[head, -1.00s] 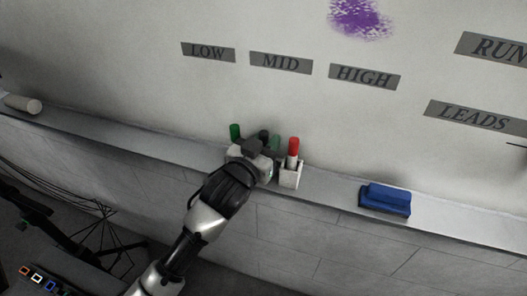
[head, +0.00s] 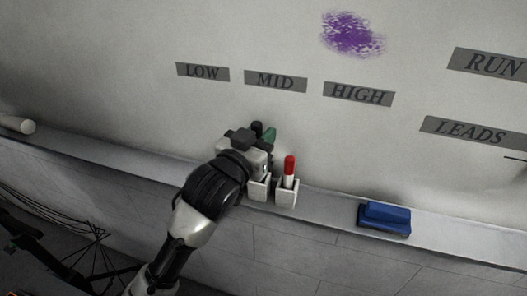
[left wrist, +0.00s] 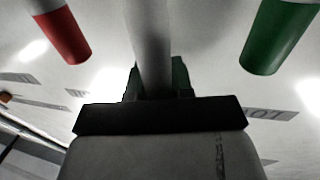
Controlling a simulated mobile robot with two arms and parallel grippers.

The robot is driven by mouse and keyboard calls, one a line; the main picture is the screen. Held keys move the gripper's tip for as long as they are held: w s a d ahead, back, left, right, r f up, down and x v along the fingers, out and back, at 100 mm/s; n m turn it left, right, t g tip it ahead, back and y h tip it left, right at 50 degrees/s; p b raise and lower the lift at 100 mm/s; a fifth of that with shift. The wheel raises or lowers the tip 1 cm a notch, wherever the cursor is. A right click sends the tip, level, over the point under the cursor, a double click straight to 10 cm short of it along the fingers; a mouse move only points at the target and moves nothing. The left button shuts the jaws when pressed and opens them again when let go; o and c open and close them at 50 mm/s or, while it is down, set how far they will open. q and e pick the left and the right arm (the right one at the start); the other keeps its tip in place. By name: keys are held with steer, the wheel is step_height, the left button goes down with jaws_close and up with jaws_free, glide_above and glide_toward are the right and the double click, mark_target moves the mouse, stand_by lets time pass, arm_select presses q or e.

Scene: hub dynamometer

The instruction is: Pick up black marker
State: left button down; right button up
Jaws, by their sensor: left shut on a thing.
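My left gripper (head: 262,140) is shut on the black marker (head: 257,127), whose black cap shows just above the fingers in the head view. In the left wrist view the marker's white barrel (left wrist: 152,40) stands between the two dark fingers (left wrist: 157,82). The marker is held above a white holder cup (head: 258,190); its lower end is hidden by my gripper. My right gripper is not in view.
A red-capped marker (head: 289,170) stands in the cup (head: 287,193) to the right. A green marker (left wrist: 280,35) shows in the left wrist view, hidden in the head view. A blue eraser (head: 385,217) lies farther right on the ledge (head: 330,208).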

arm_select(q)
steer(key=p+v, duration=0.5)
steer(key=v, duration=1.2)
steer(key=shift+s+a+f, duration=0.1)
steer(key=shift+f, duration=0.1)
